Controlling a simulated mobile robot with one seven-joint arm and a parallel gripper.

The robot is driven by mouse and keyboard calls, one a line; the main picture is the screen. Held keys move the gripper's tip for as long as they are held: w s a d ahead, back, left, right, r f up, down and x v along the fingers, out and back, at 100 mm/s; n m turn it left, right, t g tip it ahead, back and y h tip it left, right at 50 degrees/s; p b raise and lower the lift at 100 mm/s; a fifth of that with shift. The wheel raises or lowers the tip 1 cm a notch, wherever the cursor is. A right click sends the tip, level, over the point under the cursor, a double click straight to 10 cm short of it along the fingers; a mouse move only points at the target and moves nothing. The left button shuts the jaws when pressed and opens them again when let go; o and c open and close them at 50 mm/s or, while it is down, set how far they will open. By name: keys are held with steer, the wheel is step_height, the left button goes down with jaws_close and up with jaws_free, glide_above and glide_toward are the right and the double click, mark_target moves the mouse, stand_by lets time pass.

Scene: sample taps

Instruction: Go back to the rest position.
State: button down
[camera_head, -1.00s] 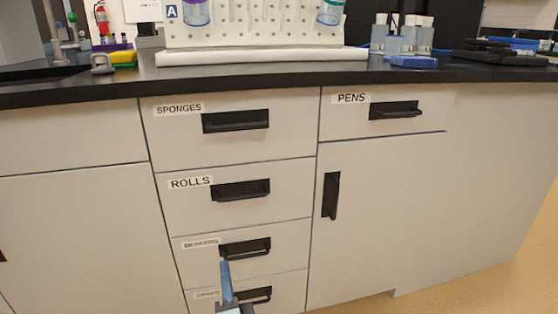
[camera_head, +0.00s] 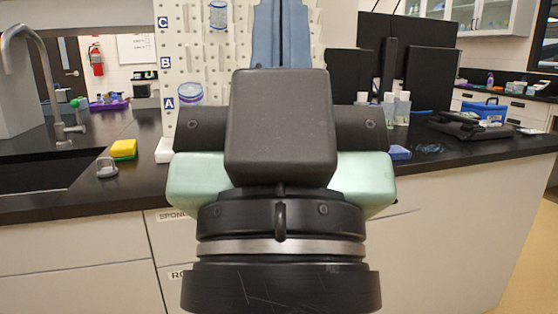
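My gripper (camera_head: 281,15) stands upright in the middle of the head view, large and close to the camera. Its two blue fingers point up and lie side by side, with only a thin dark line between them. They look shut, and nothing shows between them. The very tips reach the top edge of the picture. The gripper's dark body and pale green sides hide the middle of the counter and much of the pegboard.
Behind is a black counter (camera_head: 455,158) with a pegboard (camera_head: 180,60), a yellow-green sponge (camera_head: 123,149) and a sink tap (camera_head: 50,85) on the left. Bottles (camera_head: 402,108), monitors (camera_head: 433,75) and a blue box (camera_head: 484,112) are on the right. Drawers below are partly hidden.

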step_height(320, 180, up, 34)
steer(key=p, duration=3.2)
steer(key=shift+a+r, duration=0.15)
steer(key=shift+r, duration=0.05)
